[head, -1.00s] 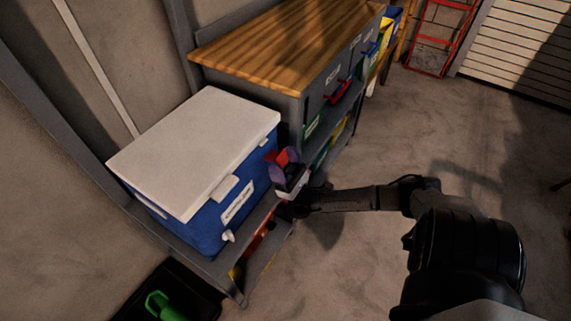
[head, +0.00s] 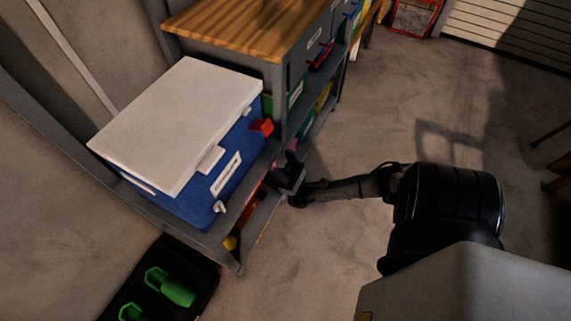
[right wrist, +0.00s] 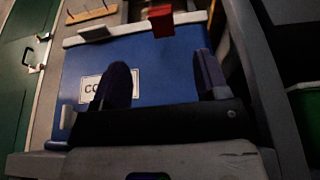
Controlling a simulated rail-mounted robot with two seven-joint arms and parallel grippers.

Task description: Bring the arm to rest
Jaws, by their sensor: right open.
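My right arm comes in from the right in the head view. Its gripper (head: 288,164) is at the right end of the blue cooler (head: 238,148), apart from the red latch-like piece (head: 262,127) on it. In the right wrist view the two purple fingers of the gripper (right wrist: 162,80) stand wide apart with nothing between them. The cooler's blue front (right wrist: 150,65) with a white label lies beyond them, and the red piece (right wrist: 160,21) shows at the lid edge. My left gripper is not in view.
The cooler sits on a grey shelf (head: 232,262) beside a wood-topped workbench (head: 240,28) with bins below. A black tray (head: 205,270) with green dumbbell-like items is at lower left. The concrete floor (head: 370,120) to the right is mostly clear.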

